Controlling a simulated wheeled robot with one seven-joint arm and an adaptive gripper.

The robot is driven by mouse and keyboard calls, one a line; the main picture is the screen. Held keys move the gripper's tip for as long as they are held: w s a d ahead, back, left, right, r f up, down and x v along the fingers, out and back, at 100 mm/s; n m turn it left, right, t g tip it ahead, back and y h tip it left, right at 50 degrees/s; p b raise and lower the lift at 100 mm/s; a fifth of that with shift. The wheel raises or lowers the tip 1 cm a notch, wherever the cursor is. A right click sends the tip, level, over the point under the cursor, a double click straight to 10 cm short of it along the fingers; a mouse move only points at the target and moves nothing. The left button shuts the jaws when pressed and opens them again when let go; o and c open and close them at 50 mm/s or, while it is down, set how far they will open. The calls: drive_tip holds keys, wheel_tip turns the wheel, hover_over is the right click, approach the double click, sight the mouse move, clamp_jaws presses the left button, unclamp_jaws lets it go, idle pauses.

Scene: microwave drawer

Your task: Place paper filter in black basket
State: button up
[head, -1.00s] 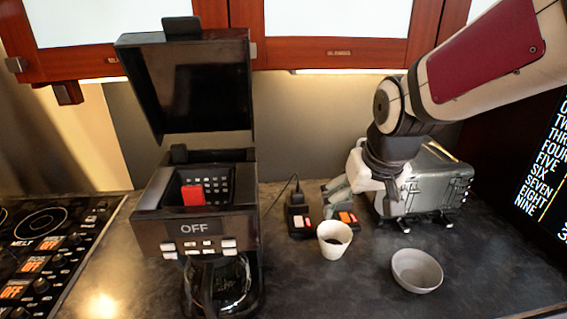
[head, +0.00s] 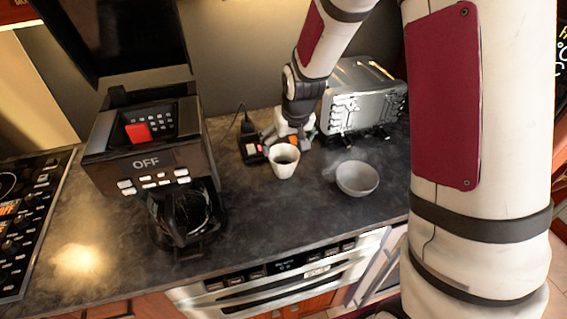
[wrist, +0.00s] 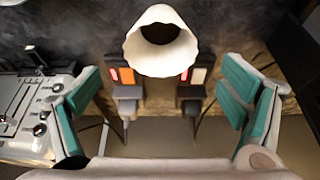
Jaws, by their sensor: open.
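The paper filter (head: 284,162) is a white fluted cup with a dark interior, standing upright on the dark counter right of the coffee maker. It also shows at the top middle of the wrist view (wrist: 160,45), beyond the fingertips. My gripper (head: 293,138) is just behind the filter in the head view, partly hidden. In the wrist view my gripper (wrist: 160,72) has its teal-padded fingers wide apart with nothing between them. The coffee maker (head: 152,160) has its lid up. A black basket (head: 158,117) with a grid of holes and a red tab sits in its open top.
A grey bowl (head: 357,178) stands right of the filter. A silver toaster (head: 362,100) is behind it, close to my arm. Outlets with orange and white parts (head: 252,148) lie beside the gripper. A stovetop (head: 28,220) is at left. The front counter is clear.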

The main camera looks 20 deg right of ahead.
sight(284, 148)
drive_tip(key=shift+p+x, duration=0.45)
drive_tip(key=shift+x, duration=2.8)
drive_tip(key=shift+w, duration=0.1)
drive_tip(key=c, duration=1)
drive_tip(key=shift+c, duration=0.3)
drive_tip(key=shift+r, duration=0.8)
drive_tip(key=s+r, duration=0.1)
drive_tip(key=s, duration=0.7)
drive_tip(key=s+r+b, duration=0.1)
drive_tip(key=s+r, duration=0.1)
drive_tip(key=s, duration=0.6)
drive_tip(key=shift+a+r, duration=0.25)
drive_tip(key=shift+a, duration=0.1)
